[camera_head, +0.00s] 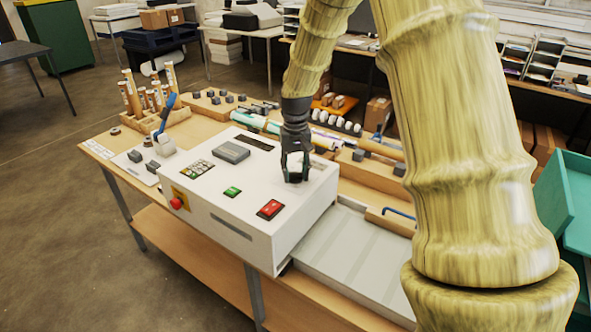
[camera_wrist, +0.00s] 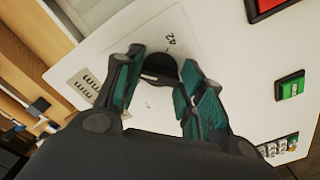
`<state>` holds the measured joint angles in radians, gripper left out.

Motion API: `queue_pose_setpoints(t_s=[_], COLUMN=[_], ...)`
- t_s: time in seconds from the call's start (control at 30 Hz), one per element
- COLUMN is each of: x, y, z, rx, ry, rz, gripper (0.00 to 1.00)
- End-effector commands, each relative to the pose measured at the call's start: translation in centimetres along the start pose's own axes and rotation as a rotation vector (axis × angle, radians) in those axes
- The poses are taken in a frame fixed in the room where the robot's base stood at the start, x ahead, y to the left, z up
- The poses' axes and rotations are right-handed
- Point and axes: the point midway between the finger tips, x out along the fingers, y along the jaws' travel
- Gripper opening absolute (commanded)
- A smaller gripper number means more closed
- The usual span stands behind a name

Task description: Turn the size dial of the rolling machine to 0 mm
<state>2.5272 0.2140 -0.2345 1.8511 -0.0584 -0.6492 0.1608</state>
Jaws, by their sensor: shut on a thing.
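The white rolling machine (camera_head: 245,215) stands on a wooden workbench. Its black size dial (camera_wrist: 160,66) shows in the wrist view between the fingertips of my gripper (camera_wrist: 158,72). The number 42 is printed beside the dial, and other scale marks are hidden or too small to read. My gripper is shut on the dial, one finger on each side. In the head view my gripper (camera_head: 294,176) points down onto the right part of the machine's top, and its fingers hide the dial there.
A red switch (camera_head: 270,209), a green switch (camera_head: 232,191) and a red emergency knob (camera_head: 176,203) are on the machine near my gripper. A grey box (camera_head: 231,151) sits on the top panel. Rolls and small blocks lie behind the machine. A teal bin (camera_head: 570,200) stands at the right.

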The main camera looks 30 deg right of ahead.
Motion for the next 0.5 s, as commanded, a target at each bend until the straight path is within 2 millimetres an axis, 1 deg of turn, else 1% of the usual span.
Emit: queue_pose_setpoints(t_s=[0.03, 0.5], x=[-0.75, -0.76], y=[0.04, -0.04], z=[-0.71, -0.70], rx=[-0.043, -0.482], ry=[0.018, 0.018], rz=[-0.003, 0.000], gripper=[0.15, 0.15])
